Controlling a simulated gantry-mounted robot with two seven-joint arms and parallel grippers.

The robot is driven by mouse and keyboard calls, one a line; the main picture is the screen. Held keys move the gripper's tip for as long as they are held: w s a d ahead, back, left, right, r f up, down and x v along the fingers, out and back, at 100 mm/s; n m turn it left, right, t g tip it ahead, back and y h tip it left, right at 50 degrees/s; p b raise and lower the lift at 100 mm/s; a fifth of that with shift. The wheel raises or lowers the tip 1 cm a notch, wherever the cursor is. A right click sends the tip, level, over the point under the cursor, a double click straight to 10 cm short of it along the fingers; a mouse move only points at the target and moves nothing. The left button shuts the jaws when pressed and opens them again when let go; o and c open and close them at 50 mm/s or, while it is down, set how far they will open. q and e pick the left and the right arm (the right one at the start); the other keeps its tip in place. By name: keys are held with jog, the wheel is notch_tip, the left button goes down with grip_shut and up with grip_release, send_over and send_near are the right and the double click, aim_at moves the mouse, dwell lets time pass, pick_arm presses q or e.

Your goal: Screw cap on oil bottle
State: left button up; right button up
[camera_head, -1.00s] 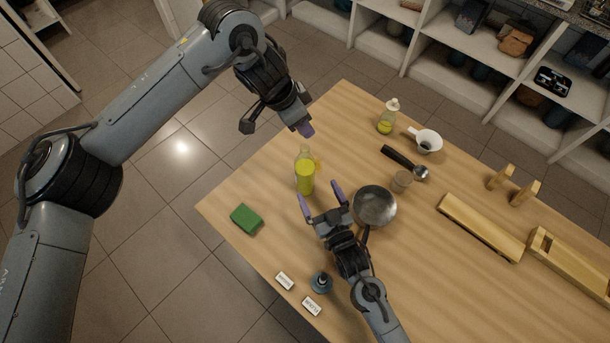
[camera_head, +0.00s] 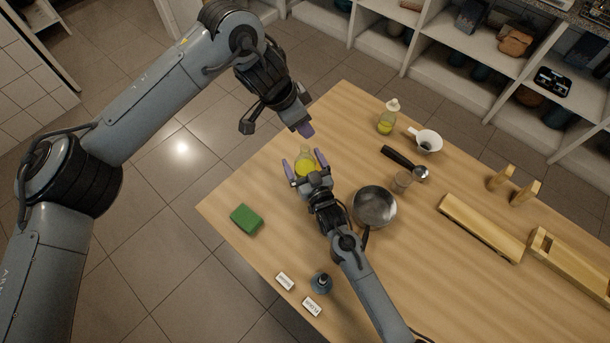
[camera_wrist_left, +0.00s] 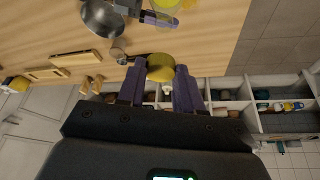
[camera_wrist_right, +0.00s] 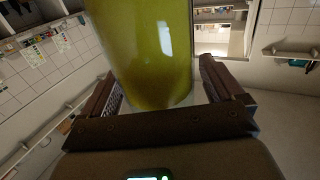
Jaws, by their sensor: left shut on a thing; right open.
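The oil bottle (camera_head: 306,169), clear with yellow-green oil, stands upright near the table's far left edge. My right gripper (camera_head: 304,162) is open, with its fingers on either side of the bottle. In the right wrist view the bottle (camera_wrist_right: 145,50) fills the space between the spread fingers; contact cannot be told. My left gripper (camera_head: 303,131) is above and beyond the bottle. In the left wrist view it is shut on a round yellow cap (camera_wrist_left: 160,67), apart from the bottle. The cap is hidden in the head view.
A steel pan (camera_head: 374,207) stands right of my right arm, near a small cup (camera_head: 401,181) and a ladle (camera_head: 405,162). A second bottle (camera_head: 387,121) and a white funnel (camera_head: 428,140) are behind. A green sponge (camera_head: 246,219) lies left; a dark bottle (camera_head: 321,282) stands in front.

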jog(key=shift+w, duration=0.2)
jog(key=shift+c, duration=0.2)
jog(key=c, duration=1.4)
pick_arm(q)
send_over(302, 149)
jog(key=shift+f, duration=2.5)
pick_arm(e)
jog(key=shift+c, duration=0.3)
